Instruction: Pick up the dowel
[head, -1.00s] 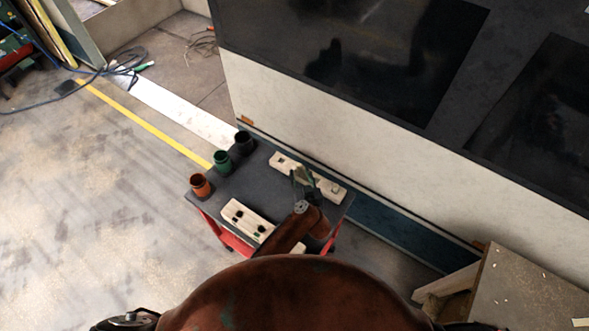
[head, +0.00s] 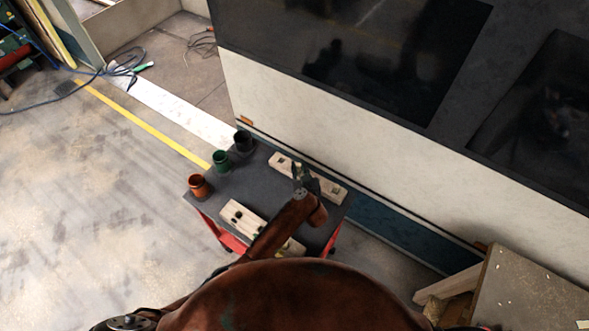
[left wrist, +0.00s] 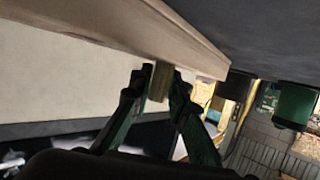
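The dowel (left wrist: 160,82) is a short, light wooden peg, seen in the left wrist view against the edge of a long pale wooden block (left wrist: 120,25). My left gripper (left wrist: 161,84) has one finger on each side of the dowel and looks closed on it. In the head view, my left gripper (head: 299,174) is over the far wooden block (head: 334,190) on the dark cart top (head: 205,205). The gripper hides the dowel there. The dowel's end at the block looks in or against it; I cannot tell which. My right gripper is not in view.
An orange cup (head: 198,187), a green cup (head: 222,161) and a dark cup (head: 243,142) stand along the cart's left side. A near wooden block (head: 238,216) with dark holes lies partly under my arm. A white and dark panelled wall (head: 300,105) rises behind the cart.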

